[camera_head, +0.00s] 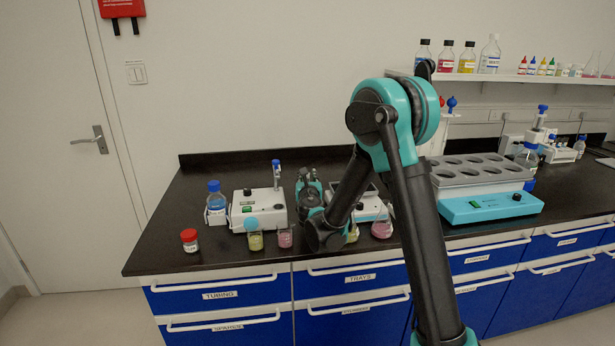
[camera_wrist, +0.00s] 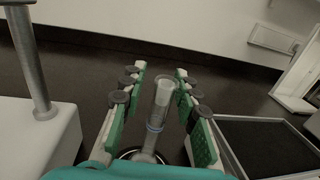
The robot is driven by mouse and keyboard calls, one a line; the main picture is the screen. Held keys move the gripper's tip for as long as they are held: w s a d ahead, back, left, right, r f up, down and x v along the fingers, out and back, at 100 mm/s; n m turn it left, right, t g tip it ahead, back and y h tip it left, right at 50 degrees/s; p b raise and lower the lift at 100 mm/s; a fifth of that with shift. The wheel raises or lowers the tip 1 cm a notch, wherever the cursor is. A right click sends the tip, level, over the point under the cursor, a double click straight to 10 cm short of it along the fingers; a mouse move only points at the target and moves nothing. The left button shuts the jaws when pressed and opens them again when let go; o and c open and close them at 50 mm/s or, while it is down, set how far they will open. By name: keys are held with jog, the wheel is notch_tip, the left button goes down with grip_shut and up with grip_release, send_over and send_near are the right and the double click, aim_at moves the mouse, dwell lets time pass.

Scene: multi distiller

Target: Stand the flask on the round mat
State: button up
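My gripper (camera_wrist: 160,72) is open, with green-padded fingers pointing away from the camera. A clear glass neck with a blue band (camera_wrist: 156,118), seemingly the flask's, stands between the fingers in the wrist view. Gaps show on both sides of it, so it appears untouched; its body is mostly hidden low in the picture. In the head view my gripper (camera_head: 309,190) is over the bench between two white devices, and my arm hides what is beneath. A dark round rim (camera_wrist: 130,153) shows beneath the neck; I cannot tell whether it is the round mat.
A white device (camera_head: 258,208) stands left of my gripper, another (camera_head: 368,205) right. Small flasks with yellow (camera_head: 253,240) and pink (camera_head: 285,238) liquid stand in front, with another pink one (camera_head: 382,228) at right. A blue-capped bottle (camera_head: 215,205) and red-capped jar (camera_head: 190,241) stand left.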

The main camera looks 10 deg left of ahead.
jog(key=shift+r, duration=0.1)
jog(key=s+d, duration=0.1)
jog(key=s, duration=1.1)
jog(key=shift+d, duration=0.4)
